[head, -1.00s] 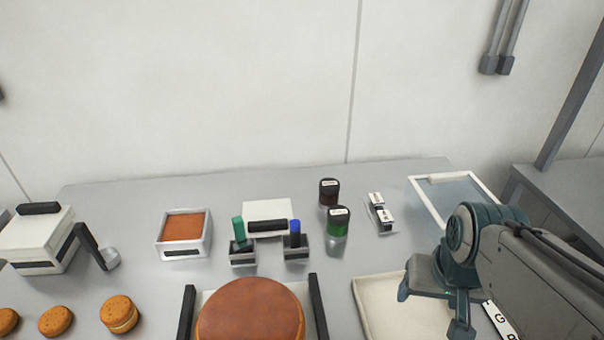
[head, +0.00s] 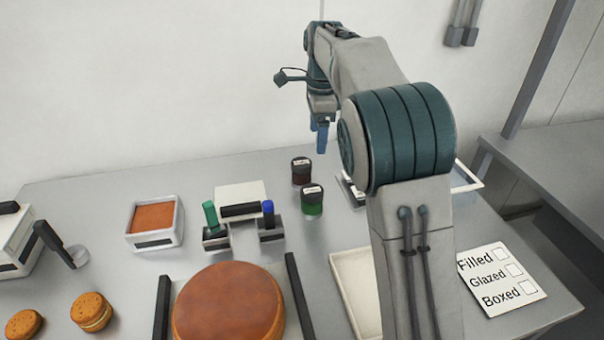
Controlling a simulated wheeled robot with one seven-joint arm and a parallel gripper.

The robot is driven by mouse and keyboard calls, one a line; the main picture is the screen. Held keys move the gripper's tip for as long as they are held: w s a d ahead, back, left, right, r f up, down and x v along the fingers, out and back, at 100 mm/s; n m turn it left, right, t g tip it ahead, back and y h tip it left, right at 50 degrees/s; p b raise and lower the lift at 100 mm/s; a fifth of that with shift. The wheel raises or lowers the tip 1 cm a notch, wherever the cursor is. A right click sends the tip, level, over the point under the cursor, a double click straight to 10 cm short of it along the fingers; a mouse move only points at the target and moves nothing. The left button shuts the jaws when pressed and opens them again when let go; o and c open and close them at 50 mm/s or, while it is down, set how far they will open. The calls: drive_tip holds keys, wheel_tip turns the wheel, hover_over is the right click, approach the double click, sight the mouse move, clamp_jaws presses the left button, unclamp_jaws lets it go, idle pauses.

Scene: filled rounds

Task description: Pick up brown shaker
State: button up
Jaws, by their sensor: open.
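The brown shaker (head: 301,172) stands upright on the grey table, a small dark brown jar with a black top and a light label. A green shaker (head: 312,201) of the same shape stands just in front of it. My gripper (head: 321,135) is raised above and slightly right of the brown shaker, fingers pointing down, apart from it. The fingers are seen nearly edge-on, and nothing shows between them. My arm hides part of the table on the right.
Left of the shakers are holders with a green marker (head: 210,215) and a blue marker (head: 268,211). A large brown round (head: 228,305) lies in front. A tray (head: 352,285) and a checklist card (head: 501,277) are to the right. An orange-filled container (head: 154,219) stands left.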

sight(301, 163)
drive_tip(key=shift+m, duration=0.9)
drive_tip(key=a, duration=0.1)
drive_tip(key=w+a+f, duration=0.1)
drive_tip(key=w+a, duration=0.1)
drive_tip(key=a, duration=0.1)
drive_tip(key=shift+w+f, duration=0.2)
drive_tip(key=shift+f, duration=0.05)
wheel_tip(301, 163, down, 8)
drive_tip(key=shift+r+b, duration=0.1)
drive_tip(key=shift+b, duration=0.4)
drive_tip(key=shift+w+a+f, duration=0.1)
drive_tip(key=shift+a+f, duration=0.05)
drive_tip(key=shift+f, duration=1.35)
drive_tip(key=shift+w+a+f, duration=0.1)
drive_tip(key=shift+f, duration=1.4)
drive_tip(key=c, duration=1.1)
